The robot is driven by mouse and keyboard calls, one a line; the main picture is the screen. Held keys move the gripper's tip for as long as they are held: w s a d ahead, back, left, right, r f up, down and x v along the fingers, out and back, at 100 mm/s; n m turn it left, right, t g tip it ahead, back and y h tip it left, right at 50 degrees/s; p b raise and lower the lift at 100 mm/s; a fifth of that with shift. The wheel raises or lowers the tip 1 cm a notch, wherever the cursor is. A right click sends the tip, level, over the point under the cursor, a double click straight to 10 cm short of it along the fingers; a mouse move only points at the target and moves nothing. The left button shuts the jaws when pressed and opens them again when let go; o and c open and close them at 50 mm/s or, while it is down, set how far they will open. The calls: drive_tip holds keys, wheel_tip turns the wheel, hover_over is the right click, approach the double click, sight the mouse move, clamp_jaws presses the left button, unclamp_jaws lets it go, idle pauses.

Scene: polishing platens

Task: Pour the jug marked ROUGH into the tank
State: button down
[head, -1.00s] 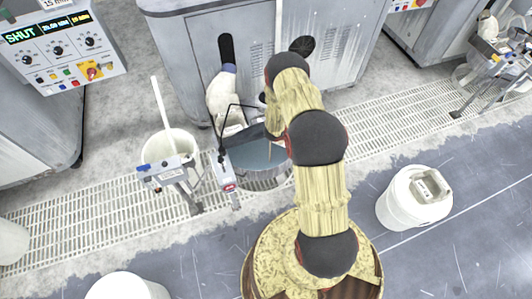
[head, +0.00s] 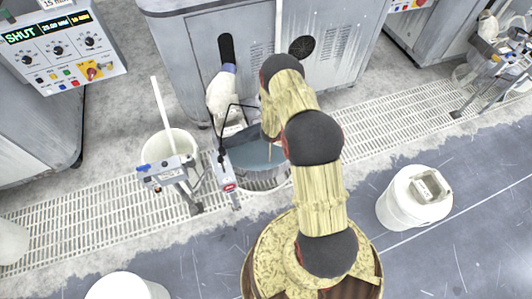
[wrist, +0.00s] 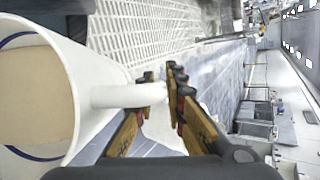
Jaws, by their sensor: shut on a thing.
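My gripper (wrist: 160,92) is shut on the handle of a white jug (wrist: 95,75) in the wrist view. The jug is open-mouthed, with tan liquid inside and a blue line around its inner wall. No ROUGH marking shows on it. In the head view my arm hides the gripper and most or all of the jug. The tank (head: 262,183) is a round metal vessel holding grey liquid, just left of my arm. A thin brown line shows over the liquid beside my arm; I cannot tell whether it is a stream or a rod.
A white bucket (head: 168,142) with a pole stands left of the tank, behind a small stand (head: 167,172). A lidded white bucket (head: 400,210) stands at right. A grey machine (head: 185,60) is behind the tank. A control panel (head: 62,50) reads SHUT. Floor grating (head: 100,215) runs across.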

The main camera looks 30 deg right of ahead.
drive_tip(key=shift+w+r, duration=0.1)
drive_tip(key=shift+r, duration=0.05)
drive_tip(key=shift+w+a+f+n+h+b, duration=0.2)
drive_tip(key=shift+a+h+b, duration=0.2)
drive_tip(key=shift+b, duration=0.35)
drive_tip(key=shift+w+a+f+n+h+b, duration=0.15)
drive_tip(key=shift+a+h+b, duration=0.1)
drive_tip(key=shift+h+b, duration=0.4)
idle(1.7)
drive_tip(key=shift+w+a+f+n+g+h+b, duration=0.1)
drive_tip(key=shift+w+a+g+h+b, duration=0.15)
drive_tip(key=shift+b, duration=0.25)
drive_tip(key=shift+a+f+n+g+h+b, duration=0.1)
drive_tip(key=shift+a+f+h+b, duration=0.15)
drive_tip(key=shift+b, duration=0.3)
drive_tip(key=shift+w+a+n+g+h+b, duration=0.1)
drive_tip(key=shift+w+a+g+h+b, duration=0.05)
drive_tip(key=shift+a+b, duration=0.3)
idle(1.3)
drive_tip(key=shift+w+a+r+h, duration=0.1)
drive_tip(key=shift+w+a+h, duration=0.25)
drive_tip(key=shift+a, duration=0.25)
drive_tip(key=shift+w+a+r+h, duration=0.1)
drive_tip(key=shift+w+a+h, duration=0.25)
drive_tip(key=shift+a, duration=0.25)
idle(0.8)
